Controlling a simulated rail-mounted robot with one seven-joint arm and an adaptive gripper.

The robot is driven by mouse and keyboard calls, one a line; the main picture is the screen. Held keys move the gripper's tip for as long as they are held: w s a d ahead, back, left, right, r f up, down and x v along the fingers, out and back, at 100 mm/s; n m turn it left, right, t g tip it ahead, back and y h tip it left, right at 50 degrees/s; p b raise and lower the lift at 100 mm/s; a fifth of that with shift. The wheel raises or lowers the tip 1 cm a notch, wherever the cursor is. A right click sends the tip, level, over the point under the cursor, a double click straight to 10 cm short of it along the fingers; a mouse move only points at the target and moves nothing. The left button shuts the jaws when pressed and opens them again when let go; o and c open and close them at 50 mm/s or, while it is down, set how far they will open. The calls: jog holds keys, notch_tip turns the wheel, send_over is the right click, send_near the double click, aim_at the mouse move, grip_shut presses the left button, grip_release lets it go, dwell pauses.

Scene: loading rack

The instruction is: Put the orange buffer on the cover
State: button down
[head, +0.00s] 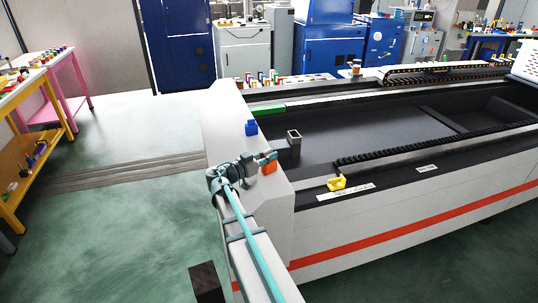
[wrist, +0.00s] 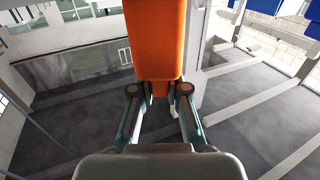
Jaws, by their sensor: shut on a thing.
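The orange buffer (head: 268,169) is at my gripper's fingertips in the head view. In the wrist view the orange buffer (wrist: 154,40) fills the top middle, its lower end between the fingers. My gripper (head: 267,157) is shut on it; the fingers also show in the wrist view (wrist: 160,92). The pale grey end panel of the long machine, which looks like the cover (head: 229,116), lies beneath and behind my gripper in the head view. I cannot tell whether the buffer touches it. My arm hides part of the panel.
A blue block (head: 251,128) stands on the pale panel behind my gripper. A grey square tube (head: 294,142) stands in the dark bed to the right. A yellow part (head: 337,183) sits on the front rail. A green piece (head: 268,109) lies at the back edge.

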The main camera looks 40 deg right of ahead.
jog(key=shift+f+b, duration=0.1)
jog(key=shift+b, duration=0.2)
jog(key=c, duration=1.2)
grip_release()
jog(key=shift+r+p, duration=0.25)
jog(key=shift+p, duration=0.15)
jog(key=a+b, duration=0.4)
jog(key=a, duration=0.8)
jog(key=shift+f, duration=0.1)
